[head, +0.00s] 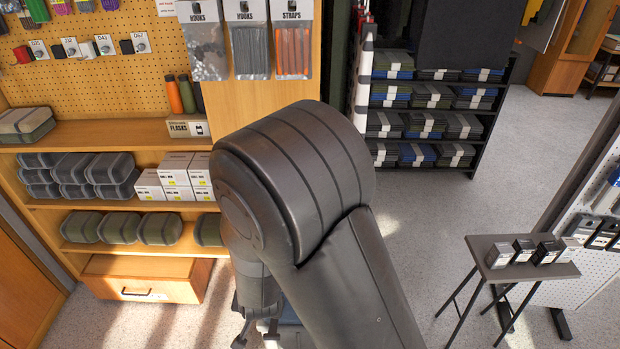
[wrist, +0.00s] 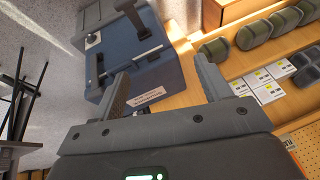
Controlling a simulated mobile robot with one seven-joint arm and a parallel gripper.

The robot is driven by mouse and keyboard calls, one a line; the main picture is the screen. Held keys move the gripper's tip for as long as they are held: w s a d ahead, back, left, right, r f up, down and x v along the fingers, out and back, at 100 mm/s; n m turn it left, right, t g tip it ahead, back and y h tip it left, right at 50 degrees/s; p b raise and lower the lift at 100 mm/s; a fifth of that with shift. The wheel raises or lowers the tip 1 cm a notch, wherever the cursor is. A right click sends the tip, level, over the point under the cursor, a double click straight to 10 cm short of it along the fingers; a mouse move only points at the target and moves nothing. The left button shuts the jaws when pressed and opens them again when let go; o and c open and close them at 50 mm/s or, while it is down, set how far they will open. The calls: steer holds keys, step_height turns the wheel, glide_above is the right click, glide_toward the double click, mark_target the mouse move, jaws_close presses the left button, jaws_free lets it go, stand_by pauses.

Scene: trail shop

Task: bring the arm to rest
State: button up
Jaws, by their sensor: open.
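My arm fills the middle of the head view, bent at a large dark joint. My gripper (head: 258,335) shows only partly at the bottom edge there, below the arm. In the wrist view my gripper (wrist: 162,92) has its two fingers spread wide apart. Nothing is between the fingers. Beyond them is a blue-grey box-like body (wrist: 135,65) with a small label; it looks like part of my own base. Much of what lies behind the arm is hidden in the head view.
A wooden shelf unit (head: 120,204) with cases and white boxes (head: 174,177) stands at left. A rack of folded clothes (head: 425,125) stands at the back. A small folding table (head: 499,267) with several little boxes (head: 523,250) stands at right. The floor between is clear.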

steer(key=w+d+r+n+y, duration=0.1)
steer(key=d+r, duration=0.5)
steer(key=r, duration=0.4)
steer(key=w+d+r, duration=0.1)
steer(key=d+r, duration=0.6)
steer(key=r, duration=0.4)
steer(key=s+d+r+h, duration=0.1)
steer(key=s+d+r, duration=0.4)
steer(key=d, duration=0.2)
steer(key=s+d+r+t+h, duration=0.1)
steer(key=s+d+r+h, duration=0.1)
steer(key=s+d+r, duration=0.4)
steer(key=shift+d+r, duration=0.15)
steer(key=shift+d, duration=0.9)
